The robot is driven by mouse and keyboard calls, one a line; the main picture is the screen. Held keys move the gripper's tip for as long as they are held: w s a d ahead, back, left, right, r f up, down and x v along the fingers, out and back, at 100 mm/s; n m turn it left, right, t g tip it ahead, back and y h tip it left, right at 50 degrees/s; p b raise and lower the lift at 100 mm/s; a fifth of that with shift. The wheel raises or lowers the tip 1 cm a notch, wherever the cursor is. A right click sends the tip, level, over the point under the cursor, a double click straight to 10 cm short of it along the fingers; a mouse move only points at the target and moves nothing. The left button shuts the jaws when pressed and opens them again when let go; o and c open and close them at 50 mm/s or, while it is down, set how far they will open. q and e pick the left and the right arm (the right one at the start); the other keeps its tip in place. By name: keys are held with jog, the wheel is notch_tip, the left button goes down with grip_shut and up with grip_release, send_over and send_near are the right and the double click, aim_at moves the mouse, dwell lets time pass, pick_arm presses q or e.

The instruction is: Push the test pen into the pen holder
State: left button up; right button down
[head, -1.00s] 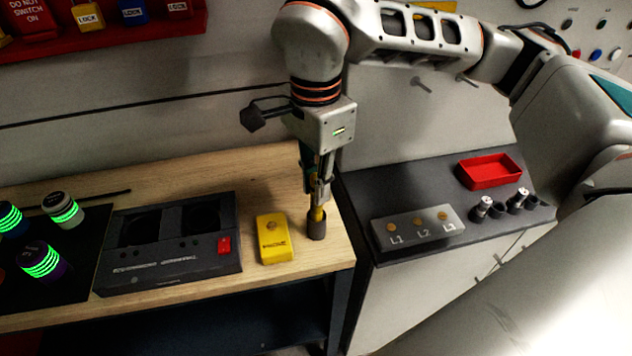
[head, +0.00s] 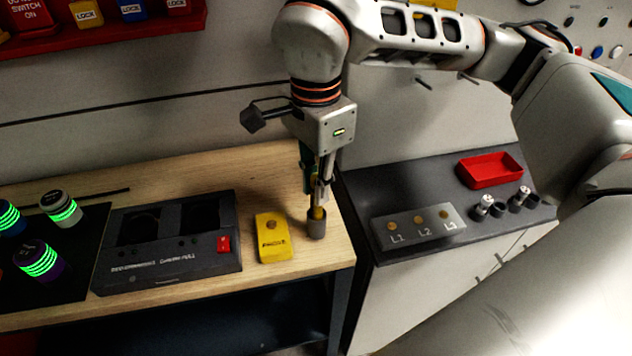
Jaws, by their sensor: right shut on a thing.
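The pen holder (head: 316,227) is a short dark grey cup standing on the wooden bench near its right end. The test pen (head: 317,212) is yellow and upright, with its lower end inside the cup's mouth. My right gripper (head: 318,190) points straight down above the holder and is shut on the pen's upper part. The fingers hide most of the pen, and how deep its tip sits in the cup is hidden. My left gripper is not in view.
A yellow box (head: 271,238) stands just left of the holder. A dark charger-like unit (head: 170,243) with a red switch lies further left, beside several green-banded cylinders. A grey counter (head: 390,180) to the right carries a red tray (head: 490,171) and a plate labelled L1, L2, L3.

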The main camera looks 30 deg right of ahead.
jog(key=shift+f, duration=0.25)
jog(key=c, duration=2.3)
grip_release()
jog(key=shift+r+p, duration=1.7)
jog(key=shift+r, duration=1.05)
jog(key=shift+r+p, duration=0.6)
jog(key=shift+r, duration=2.15)
